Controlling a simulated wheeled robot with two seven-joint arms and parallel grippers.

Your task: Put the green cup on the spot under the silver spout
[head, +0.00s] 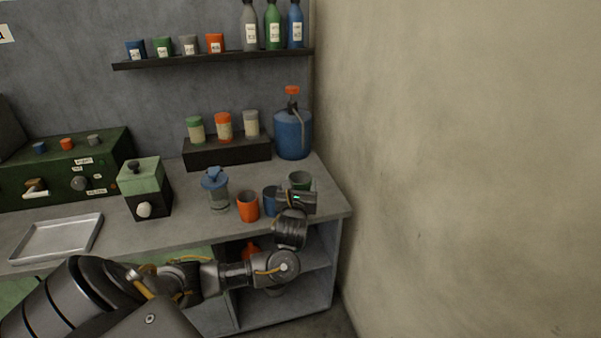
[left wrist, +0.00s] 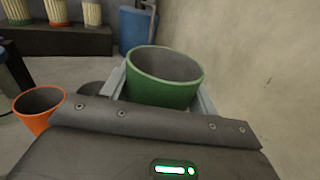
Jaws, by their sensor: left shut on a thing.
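The green cup (head: 300,178) stands at the right end of the counter, near the wall. My left gripper (head: 298,192) is at the cup and partly hides it in the head view. In the left wrist view the green cup (left wrist: 164,82) sits upright and empty between the two fingers of my left gripper (left wrist: 163,92), which is shut on it. I cannot tell whether the cup touches the counter. A green machine (head: 70,172) stands at the far left; I cannot clearly make out a silver spout or a spot under it. My right gripper is not in view.
An orange cup (head: 247,207) and a blue cup (head: 270,199) stand just left of the gripper. Further left are a blue-lidded jar (head: 217,190), a green-and-black box (head: 146,188) and a metal tray (head: 58,238). A blue jug (head: 292,134) stands behind. The wall is close on the right.

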